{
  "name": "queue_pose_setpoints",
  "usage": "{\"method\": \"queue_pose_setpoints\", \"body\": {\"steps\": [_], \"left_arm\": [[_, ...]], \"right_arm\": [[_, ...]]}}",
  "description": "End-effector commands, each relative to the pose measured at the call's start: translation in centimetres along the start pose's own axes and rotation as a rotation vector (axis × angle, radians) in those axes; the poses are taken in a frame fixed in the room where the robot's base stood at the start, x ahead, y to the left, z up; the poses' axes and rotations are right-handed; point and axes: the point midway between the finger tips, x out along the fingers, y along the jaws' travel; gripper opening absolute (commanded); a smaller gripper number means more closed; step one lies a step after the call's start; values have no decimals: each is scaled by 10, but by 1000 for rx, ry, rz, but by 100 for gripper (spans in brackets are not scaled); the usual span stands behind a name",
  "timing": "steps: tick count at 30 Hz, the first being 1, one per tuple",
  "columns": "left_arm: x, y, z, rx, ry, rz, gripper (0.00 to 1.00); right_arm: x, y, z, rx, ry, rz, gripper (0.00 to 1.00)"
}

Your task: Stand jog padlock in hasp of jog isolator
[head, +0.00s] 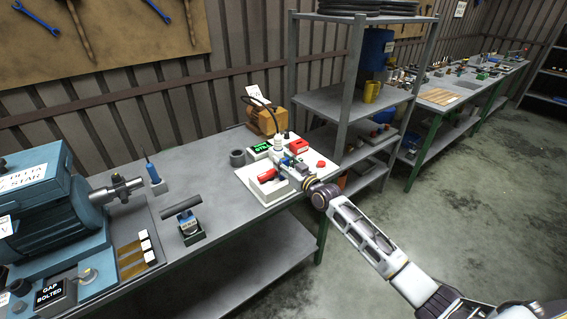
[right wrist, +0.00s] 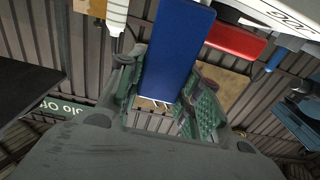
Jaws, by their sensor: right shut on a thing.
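My right gripper (head: 294,167) is over the white board on the bench. In the right wrist view my right gripper (right wrist: 160,98) is shut on a blue block (right wrist: 178,45), which looks like the body of the jog padlock. The blue padlock (head: 285,161) shows only as a small patch in the head view. Its shackle cannot be made out. The jog isolator and its hasp cannot be told apart from the small parts on the white board (head: 250,184), partly behind my gripper. My left gripper is out of view.
A shelf rack (head: 345,100) stands close on the right. The bench left of the board has free room.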

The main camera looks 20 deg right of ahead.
Motion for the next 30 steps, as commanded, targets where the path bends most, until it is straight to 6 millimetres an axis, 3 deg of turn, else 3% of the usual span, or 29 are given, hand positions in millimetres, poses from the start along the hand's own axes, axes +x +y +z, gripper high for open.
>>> {"method": "queue_pose_setpoints", "body": {"steps": [30], "left_arm": [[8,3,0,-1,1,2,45]], "right_arm": [[0,0,12,0,-2,0,7]]}}
